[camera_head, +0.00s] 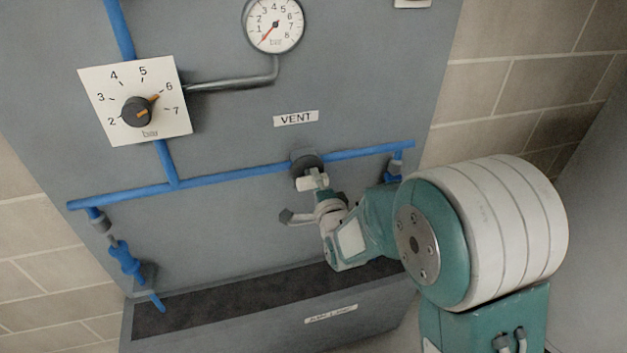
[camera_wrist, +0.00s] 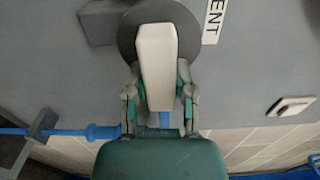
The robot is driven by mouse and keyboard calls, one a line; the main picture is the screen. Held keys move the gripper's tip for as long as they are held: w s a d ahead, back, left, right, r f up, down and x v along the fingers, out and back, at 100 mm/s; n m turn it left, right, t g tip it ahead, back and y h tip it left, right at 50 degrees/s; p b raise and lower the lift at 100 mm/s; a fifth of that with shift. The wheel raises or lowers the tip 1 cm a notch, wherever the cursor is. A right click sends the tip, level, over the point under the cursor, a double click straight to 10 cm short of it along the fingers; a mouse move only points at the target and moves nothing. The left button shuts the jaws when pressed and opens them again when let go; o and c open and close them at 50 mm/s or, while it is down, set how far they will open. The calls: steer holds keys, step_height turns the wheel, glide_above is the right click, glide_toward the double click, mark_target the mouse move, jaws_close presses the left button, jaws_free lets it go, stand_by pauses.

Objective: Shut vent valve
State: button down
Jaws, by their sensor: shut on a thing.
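The vent valve (camera_head: 303,160) has a dark round body on the blue horizontal pipe (camera_head: 235,174), below the VENT label (camera_head: 296,119). Its pale handle (camera_head: 313,181) sticks out below the body and away from the pipe line. In the wrist view the pale handle (camera_wrist: 157,62) lies in front of the dark disc (camera_wrist: 128,38). My gripper (camera_head: 322,197) is at the handle. In the wrist view my gripper (camera_wrist: 158,88) has one finger on each side of the handle and is shut on it. The fingers and arm hide part of the panel behind.
A regulator knob (camera_head: 137,111) at left points near 6. The gauge (camera_head: 274,24) needle reads around 1. A blue fitting (camera_head: 125,259) hangs at lower left. A dark trough (camera_head: 225,300) with a label runs along the panel bottom. Brick wall (camera_head: 520,85) stands at right.

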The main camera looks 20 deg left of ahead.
steer(key=shift+d+f, duration=0.3)
steer(key=shift+c, duration=2.2)
jaws_free()
steer(key=shift+w, duration=0.1)
steer(key=shift+d+r, duration=0.1)
steer(key=shift+r, duration=0.05)
steer(key=shift+s, duration=0.35)
steer(key=v, duration=1.1)
steer(key=shift+d, duration=0.15)
